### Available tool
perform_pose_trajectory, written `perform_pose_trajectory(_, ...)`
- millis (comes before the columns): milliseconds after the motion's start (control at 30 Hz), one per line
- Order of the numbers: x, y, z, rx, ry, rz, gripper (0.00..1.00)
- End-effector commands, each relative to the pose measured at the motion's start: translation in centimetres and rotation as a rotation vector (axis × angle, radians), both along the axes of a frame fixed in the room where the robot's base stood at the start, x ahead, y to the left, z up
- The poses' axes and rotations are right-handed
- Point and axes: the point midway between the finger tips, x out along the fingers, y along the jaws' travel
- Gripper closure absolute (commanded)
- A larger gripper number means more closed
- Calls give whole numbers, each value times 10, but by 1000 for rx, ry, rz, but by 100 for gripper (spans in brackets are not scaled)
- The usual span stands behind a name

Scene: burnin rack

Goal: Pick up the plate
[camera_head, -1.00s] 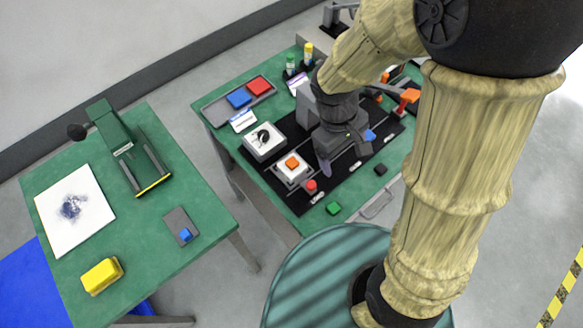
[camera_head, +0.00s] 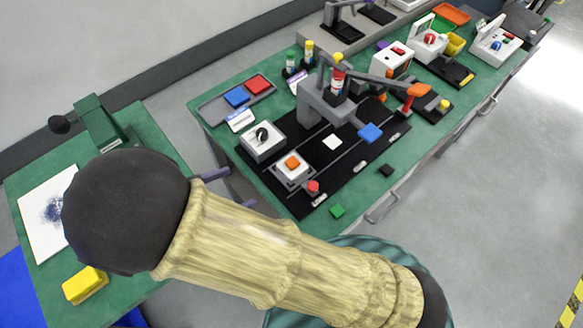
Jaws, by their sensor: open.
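A blue piece (camera_head: 371,132) and a white piece (camera_head: 332,142) are on the black fixture board (camera_head: 307,201). A red piece (camera_head: 258,84) and another blue piece (camera_head: 237,96) lie side by side on a grey tray (camera_head: 212,112). A green piece (camera_head: 337,211) and a dark piece (camera_head: 387,170) lie near the table's front edge. My gripper (camera_head: 230,188) is mostly hidden behind my arm. Its two finger ends show apart, over the gap between the tables, touching none of these pieces.
A press-like grey fixture (camera_head: 318,103) with an orange-tipped lever stands on the board. White boxes with an orange button (camera_head: 292,164) and a black knob (camera_head: 262,141) stand nearby. The left table holds a green tool (camera_head: 97,120), a white sheet (camera_head: 40,207) and a yellow block (camera_head: 85,286).

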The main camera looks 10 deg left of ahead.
Motion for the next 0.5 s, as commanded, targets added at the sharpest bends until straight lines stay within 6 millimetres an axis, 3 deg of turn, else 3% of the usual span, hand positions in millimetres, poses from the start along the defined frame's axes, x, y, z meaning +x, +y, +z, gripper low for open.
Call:
perform_pose_trajectory(333, -2, 2, 0, -7, -6, 12, 18)
perform_pose_trajectory(500, 8, -6, -5, -9, -6, 9, 18)
